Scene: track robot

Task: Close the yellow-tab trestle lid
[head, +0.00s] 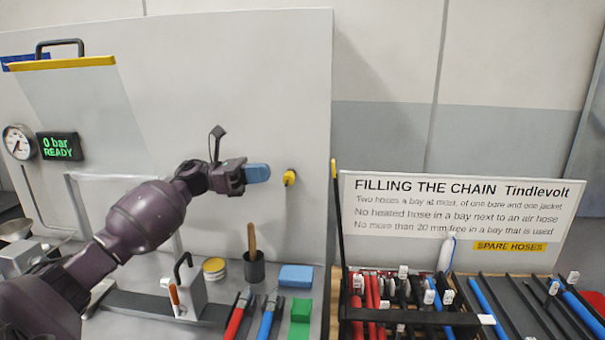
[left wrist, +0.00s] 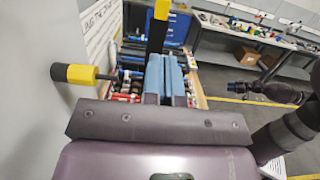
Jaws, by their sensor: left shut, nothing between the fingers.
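A thin black bar with a yellow tip (head: 334,170) stands upright at the left end of the hose rack; it looks like the yellow-tab lid (head: 339,225), raised and seen edge-on. In the left wrist view its yellow tab (left wrist: 161,10) shows at the top, beyond the fingers. My left gripper (head: 262,173) is shut and empty, its blue fingertips pointing right toward the bar with a gap between. The blue fingers also show in the left wrist view (left wrist: 165,78). What seems to be my right gripper (left wrist: 238,87) is small at the right there; its jaws are unclear.
A yellow knob (head: 289,178) juts from the white panel (head: 230,80) close to my left fingertips. The rack (head: 420,318) holds red, black and blue hoses below a sign (head: 460,205).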

